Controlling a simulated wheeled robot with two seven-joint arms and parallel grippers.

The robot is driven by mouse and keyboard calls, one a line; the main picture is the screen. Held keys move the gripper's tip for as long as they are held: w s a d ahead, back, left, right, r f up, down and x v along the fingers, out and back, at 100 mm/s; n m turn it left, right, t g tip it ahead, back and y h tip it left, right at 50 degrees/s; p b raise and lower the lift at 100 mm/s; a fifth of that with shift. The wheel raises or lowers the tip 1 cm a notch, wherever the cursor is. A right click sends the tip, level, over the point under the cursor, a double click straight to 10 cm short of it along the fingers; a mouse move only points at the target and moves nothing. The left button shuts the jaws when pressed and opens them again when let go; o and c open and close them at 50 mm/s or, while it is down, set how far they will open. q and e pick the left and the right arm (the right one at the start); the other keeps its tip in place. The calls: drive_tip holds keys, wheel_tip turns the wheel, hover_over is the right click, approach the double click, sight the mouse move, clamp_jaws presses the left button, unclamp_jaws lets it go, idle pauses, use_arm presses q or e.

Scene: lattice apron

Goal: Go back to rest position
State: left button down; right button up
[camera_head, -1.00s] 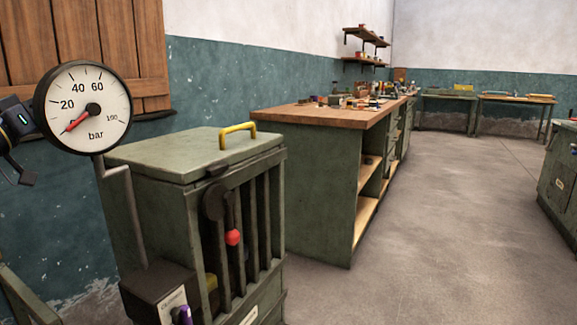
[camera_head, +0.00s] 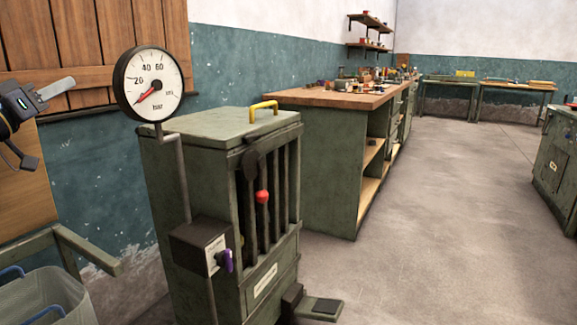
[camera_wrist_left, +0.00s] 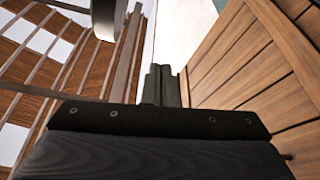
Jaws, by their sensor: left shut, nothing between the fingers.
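My left gripper (camera_head: 66,86) is at the left edge of the head view, its thin grey fingers pointing right toward the pressure gauge. It is shut and empty, in front of the wooden shutter (camera_head: 88,50) and apart from the gauge as far as I can see. In the left wrist view the closed fingers (camera_wrist_left: 161,86) stand together in the middle, with wooden planks to the right. My right gripper is not in view.
The round gauge (camera_head: 153,84) stands on a pipe beside the green slatted cabinet (camera_head: 200,126), which has a yellow handle (camera_head: 263,106). A long workbench (camera_head: 330,97) stands behind. The floor (camera_head: 450,200) to the right is clear.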

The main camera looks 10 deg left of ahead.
use_arm(q)
drive_tip(key=s+d+f+n+g+h, duration=0.1)
drive_tip(key=s+d+f+g, duration=0.2)
drive_tip(key=d+f+g, duration=1.05)
drive_tip(key=s+d+f+g+y, duration=0.1)
drive_tip(key=s+d+f, duration=0.6)
drive_tip(key=f, duration=0.4)
drive_tip(key=s+d+f+g, duration=0.1)
drive_tip(key=s+d+f, duration=0.55)
drive_tip(key=f, duration=0.35)
drive_tip(key=s+d+f+y, duration=0.1)
drive_tip(key=s+d+f, duration=0.65)
drive_tip(key=f, duration=0.35)
wheel_tip(320, 180, up, 37)
drive_tip(key=p, duration=3.7)
drive_tip(key=shift+a, duration=0.45)
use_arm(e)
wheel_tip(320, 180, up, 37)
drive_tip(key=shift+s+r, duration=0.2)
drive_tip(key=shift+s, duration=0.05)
use_arm(q)
drive_tip(key=shift+s, duration=0.1)
